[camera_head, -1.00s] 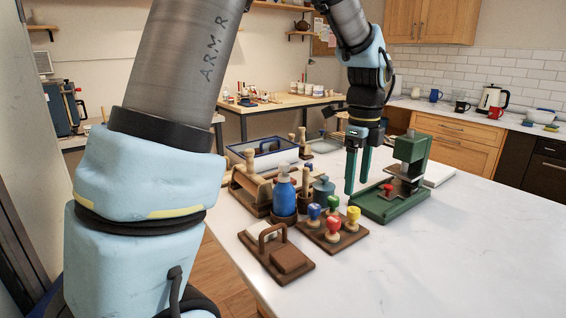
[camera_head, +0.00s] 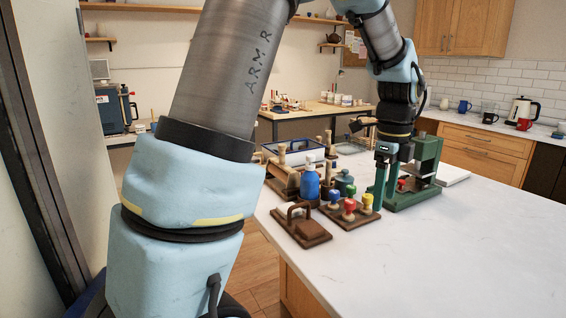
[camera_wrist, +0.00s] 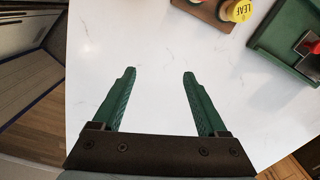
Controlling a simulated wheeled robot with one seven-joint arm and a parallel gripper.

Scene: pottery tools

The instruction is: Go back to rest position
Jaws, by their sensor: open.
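My gripper (camera_head: 385,184) is open and empty, with its green fingers pointing down above the white table. In the head view it overlaps the left side of the green press (camera_head: 412,194). In the wrist view my gripper (camera_wrist: 158,75) has its two fingers well apart over bare white tabletop. The stamp tray (camera_wrist: 209,12) with a yellow stamp (camera_wrist: 239,10) marked LEAF lies beyond the fingertips at the top. The press (camera_wrist: 283,40) is at the upper right, apart from the fingers.
Left of my gripper stand a blue bottle (camera_head: 309,184), a brown slab with a handle (camera_head: 301,230), colored stamps and wooden tools. A blue-rimmed tray (camera_head: 297,150) is behind. The white tabletop (camera_head: 430,260) is clear at front right. Its front edge shows in both views.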

